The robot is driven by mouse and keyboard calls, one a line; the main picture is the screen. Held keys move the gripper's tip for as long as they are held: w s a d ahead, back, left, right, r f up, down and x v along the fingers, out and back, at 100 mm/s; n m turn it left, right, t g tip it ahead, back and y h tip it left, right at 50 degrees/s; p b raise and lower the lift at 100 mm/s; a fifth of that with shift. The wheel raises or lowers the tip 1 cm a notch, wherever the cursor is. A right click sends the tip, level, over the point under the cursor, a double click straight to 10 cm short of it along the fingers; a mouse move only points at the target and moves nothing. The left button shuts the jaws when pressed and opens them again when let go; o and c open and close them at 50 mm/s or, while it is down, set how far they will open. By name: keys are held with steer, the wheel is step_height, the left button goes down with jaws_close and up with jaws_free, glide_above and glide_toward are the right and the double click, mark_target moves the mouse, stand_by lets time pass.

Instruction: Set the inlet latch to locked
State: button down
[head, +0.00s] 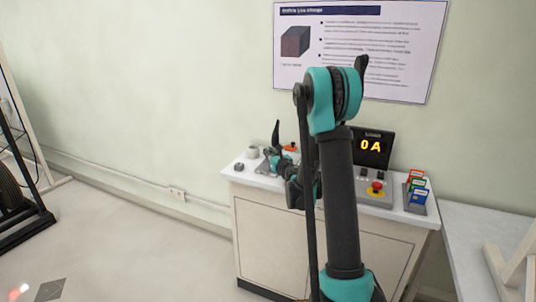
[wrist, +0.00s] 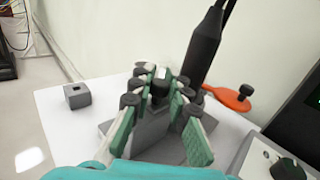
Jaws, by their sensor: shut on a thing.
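My gripper (wrist: 160,86) reaches over a grey housing (wrist: 150,142) on the white bench top, its green-padded fingers closed on a small dark knob (wrist: 160,91) there. The fingers hide part of the knob and the housing. An orange flat lever (wrist: 228,97) with a black knob lies just right of the fingers, apart from them; it also shows in the head view (head: 290,147). No label names the inlet latch, and I cannot tell its setting. In the head view my gripper (head: 279,155) is small and partly hidden by my arm.
A thick black handle with cables (wrist: 205,45) stands upright behind the fingers. A small grey block (wrist: 77,95) sits at the left. The bench (head: 325,232) also holds a display reading 0 A (head: 373,147), a red button (head: 376,187) and coloured cards (head: 417,190).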

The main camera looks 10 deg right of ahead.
steer(key=c, duration=1.4)
jaws_free()
steer(key=shift+w+d, duration=0.15)
steer(key=v, duration=1.2)
